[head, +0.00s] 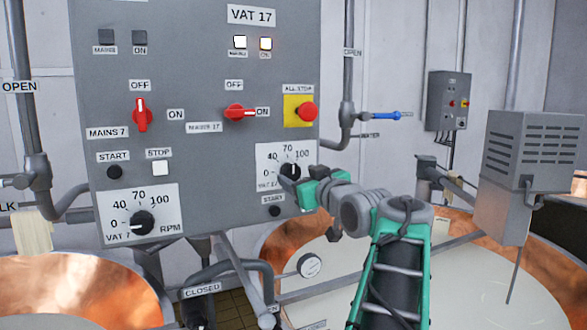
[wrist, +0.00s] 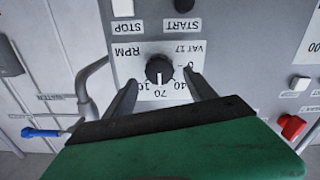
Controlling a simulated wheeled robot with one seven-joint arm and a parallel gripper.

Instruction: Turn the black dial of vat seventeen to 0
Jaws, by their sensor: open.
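The black dial of vat seventeen (head: 290,171) sits on its white scale plate at the lower right of the grey panel, partly hidden by my gripper (head: 287,183) in the head view. In the wrist view, upside down, the black dial (wrist: 159,70) shows whole, its white mark pointing at about 70. The 0 of its scale lies to the right there. My gripper (wrist: 160,78) is open, its dark fingers on either side of the dial with gaps between; whether the tips reach its depth I cannot tell.
The similar vat 7 dial (head: 142,222) is at lower left. The red mains 17 switch (head: 239,111) points to ON, below two lit lamps. A red all-stop button (head: 308,112) sits above the dial. A blue-handled water valve (head: 386,115) projects at right. Copper vats stand below.

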